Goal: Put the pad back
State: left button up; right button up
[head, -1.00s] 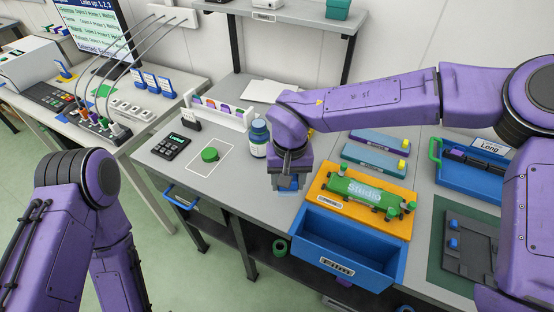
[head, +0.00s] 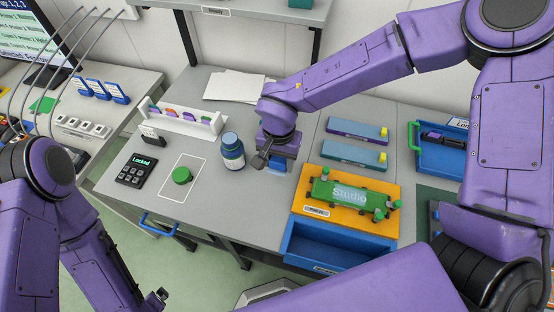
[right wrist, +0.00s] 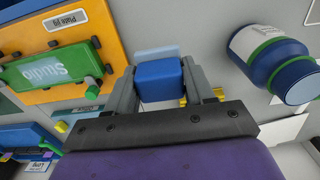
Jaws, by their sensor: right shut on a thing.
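My right gripper (head: 276,158) is shut on a blue block, which I take to be the pad (right wrist: 160,80). In the right wrist view the block sits between the two grey fingers, with a pale blue flat part (right wrist: 157,52) beyond it. In the head view only a little of the blue shows under the wrist, low over the grey table just right of the blue ink bottle (head: 232,152). I cannot tell whether it touches the table. My left gripper (head: 155,298) is low at the left, off the table's front; its fingers are too small to read.
An orange jig (head: 298,201) with a green Studio plate (head: 340,194) lies to the right, above an open blue drawer (head: 335,245). Two boxes (head: 357,131) with yellow knobs lie behind it. A green round lid (head: 182,175) and keypad (head: 136,170) are at the left.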

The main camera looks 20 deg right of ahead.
aim_at(278, 158)
jog(key=w+f, duration=0.2)
jog(key=f, duration=0.1)
jog(key=shift+w+d+f+p, duration=0.1)
jog(key=shift+w+d+p, duration=0.2)
jog(key=shift+w+p, duration=0.05)
jog(key=shift+s+f, duration=0.2)
jog(key=shift+f, duration=1.05)
jog(key=shift+w+f, duration=0.15)
jog(key=shift+f, duration=0.05)
jog(key=shift+f, duration=0.1)
jog(key=o, duration=0.9)
notch_tip(278, 158, up, 12)
jog(key=shift+r+b, duration=0.2)
jog(key=shift+b, duration=0.3)
